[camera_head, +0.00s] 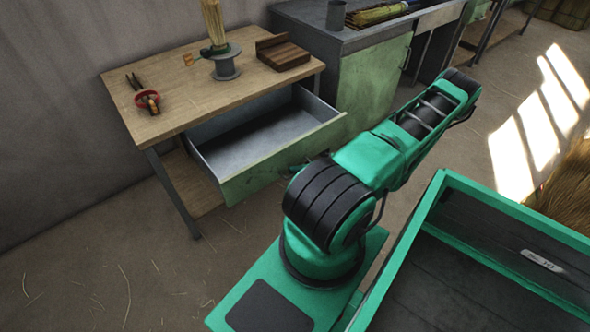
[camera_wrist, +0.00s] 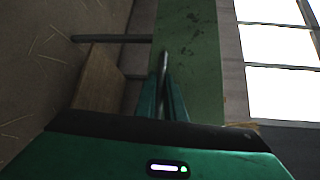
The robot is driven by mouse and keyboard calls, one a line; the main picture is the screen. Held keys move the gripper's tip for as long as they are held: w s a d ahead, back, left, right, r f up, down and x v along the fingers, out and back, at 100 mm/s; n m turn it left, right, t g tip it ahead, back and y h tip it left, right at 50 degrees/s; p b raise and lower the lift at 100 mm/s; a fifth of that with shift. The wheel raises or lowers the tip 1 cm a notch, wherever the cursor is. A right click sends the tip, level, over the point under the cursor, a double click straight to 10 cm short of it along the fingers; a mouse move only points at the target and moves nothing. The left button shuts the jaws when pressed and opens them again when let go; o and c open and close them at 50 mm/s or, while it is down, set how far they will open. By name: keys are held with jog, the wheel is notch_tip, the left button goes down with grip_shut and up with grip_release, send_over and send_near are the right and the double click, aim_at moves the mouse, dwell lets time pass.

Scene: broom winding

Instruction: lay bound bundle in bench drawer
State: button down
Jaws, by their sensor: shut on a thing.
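The bench drawer (camera_head: 262,135) is pulled out beneath the wooden bench top, and its visible inside is empty. My gripper (camera_wrist: 163,95) is shut on the drawer's grey bar handle (camera_wrist: 164,62), in front of the green drawer front (camera_wrist: 195,45). In the head view my arm partly hides the right side of the drawer front, and the grip itself is hard to make out. The straw bundle (camera_head: 212,20) stands upright in a grey spool-like holder (camera_head: 226,66) on the bench top; its upper end is cut off by the frame. I cannot tell whether it is bound.
A green cabinet (camera_head: 372,85) stands right of the drawer. Open floor (camera_head: 110,260) lies at the left front, with loose straws.

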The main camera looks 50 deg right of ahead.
jog(key=c, duration=1.9)
grip_release()
jog(key=shift+s+f, duration=0.1)
jog(key=shift+s, duration=0.1)
jog(key=shift+o, duration=0.2)
jog(key=v, duration=1)
jog(key=shift+s+d, duration=0.2)
jog(key=shift+s, duration=0.15)
